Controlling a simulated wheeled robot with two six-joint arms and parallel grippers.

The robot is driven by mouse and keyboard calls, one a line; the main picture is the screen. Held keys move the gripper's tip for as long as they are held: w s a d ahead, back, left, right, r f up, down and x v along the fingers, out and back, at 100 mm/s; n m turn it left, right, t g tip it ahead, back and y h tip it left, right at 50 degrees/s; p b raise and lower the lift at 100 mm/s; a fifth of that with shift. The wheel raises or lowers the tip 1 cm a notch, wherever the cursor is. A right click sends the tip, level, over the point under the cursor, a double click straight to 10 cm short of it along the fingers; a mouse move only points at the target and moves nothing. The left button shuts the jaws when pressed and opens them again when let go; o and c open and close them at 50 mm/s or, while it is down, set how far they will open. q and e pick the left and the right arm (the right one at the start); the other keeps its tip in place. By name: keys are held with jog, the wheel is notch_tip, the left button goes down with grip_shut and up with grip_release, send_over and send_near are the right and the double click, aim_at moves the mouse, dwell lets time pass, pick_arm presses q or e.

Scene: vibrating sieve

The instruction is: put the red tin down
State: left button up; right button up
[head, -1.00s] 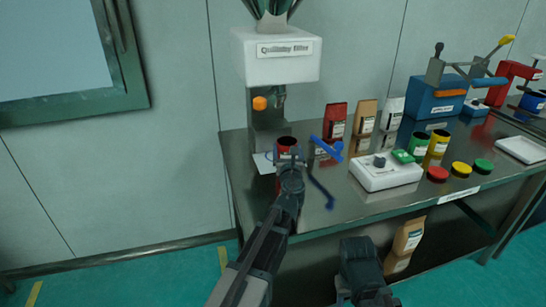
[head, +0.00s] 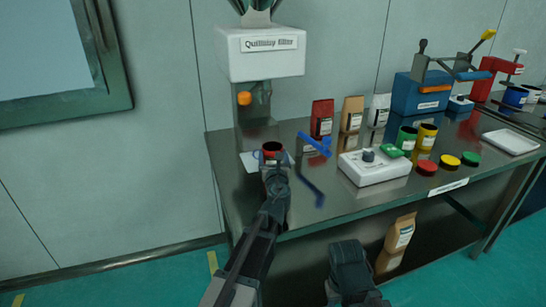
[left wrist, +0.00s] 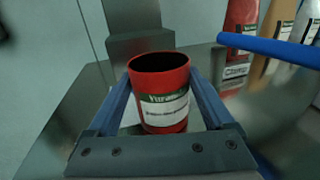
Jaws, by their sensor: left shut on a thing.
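The red tin (left wrist: 163,82) is open at the top, with a green and white label. In the left wrist view it stands upright between the two fingers of my left gripper (left wrist: 165,105), which is shut on it. In the head view the tin (head: 271,147) is at the left end of the steel table (head: 235,193), in front of the sieve machine (head: 262,54) and near a white sheet at its foot. I cannot tell whether the tin's base touches the table. My right gripper (head: 352,285) shows low in the head view, in front of the table; its fingers cannot be made out.
A white scale (head: 374,167), red, brown and white bags, green and yellow tins (head: 426,137) and several coloured lids stand further right. The table's front left is clear.

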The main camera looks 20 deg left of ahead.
pick_arm(q)
jog(key=o, duration=1.1)
jog(key=shift+o, duration=0.2)
jog(key=shift+r, duration=0.15)
jog(key=v, duration=1.2)
